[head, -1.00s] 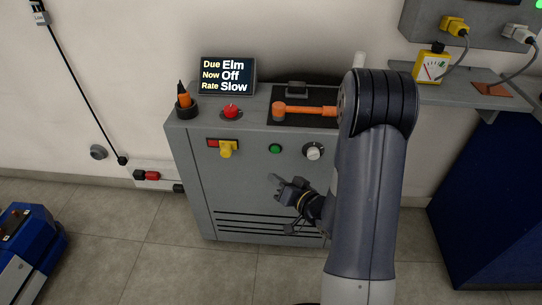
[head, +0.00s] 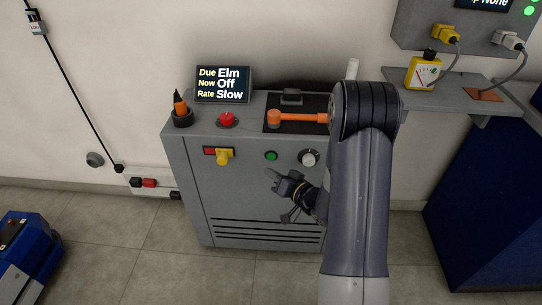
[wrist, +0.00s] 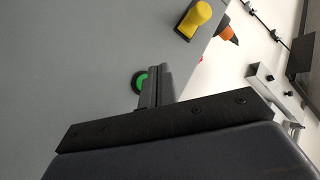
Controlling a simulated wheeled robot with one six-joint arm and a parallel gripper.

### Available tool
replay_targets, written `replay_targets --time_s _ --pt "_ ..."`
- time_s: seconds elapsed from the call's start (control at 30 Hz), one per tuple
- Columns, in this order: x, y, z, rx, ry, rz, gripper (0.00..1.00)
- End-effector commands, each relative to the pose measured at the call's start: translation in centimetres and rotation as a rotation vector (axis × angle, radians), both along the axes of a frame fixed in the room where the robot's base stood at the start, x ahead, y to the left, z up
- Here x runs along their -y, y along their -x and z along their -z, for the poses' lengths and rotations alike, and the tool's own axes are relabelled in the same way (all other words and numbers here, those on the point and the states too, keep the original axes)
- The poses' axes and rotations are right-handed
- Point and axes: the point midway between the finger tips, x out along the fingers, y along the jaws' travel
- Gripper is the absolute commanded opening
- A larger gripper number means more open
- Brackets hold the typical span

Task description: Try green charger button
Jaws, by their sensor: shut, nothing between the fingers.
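The green button (head: 271,156) is on the front face of the grey charger cabinet (head: 190,200), between a yellow switch and a pale knob. My gripper (head: 270,173) is shut and empty, with its fingertips just below the button in the head view. In the wrist view the green button (wrist: 140,82) shows beside the closed fingers (wrist: 154,84), which cover part of it. I cannot tell whether the tips touch the cabinet face. The display (head: 222,84) on top reads "Due Elm, Now Off, Rate Slow".
Near the button are the yellow switch (head: 224,156) and the pale knob (head: 309,157). On top are a red button (head: 227,119), an orange cone-shaped item (head: 180,104) and an orange lever (head: 298,116). A shelf (head: 440,97) with a yellow meter (head: 425,72) is at right.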

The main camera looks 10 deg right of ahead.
Motion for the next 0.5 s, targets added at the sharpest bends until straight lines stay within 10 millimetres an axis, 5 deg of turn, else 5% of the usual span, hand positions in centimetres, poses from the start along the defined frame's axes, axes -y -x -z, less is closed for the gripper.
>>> replay_targets --time_s 0.2,0.5 --pt "0.7 -2.3 0.0 0.001 0.001 0.0 0.0" --pt "1.0 -3.2 0.0 -0.002 0.0 0.0 0.0"
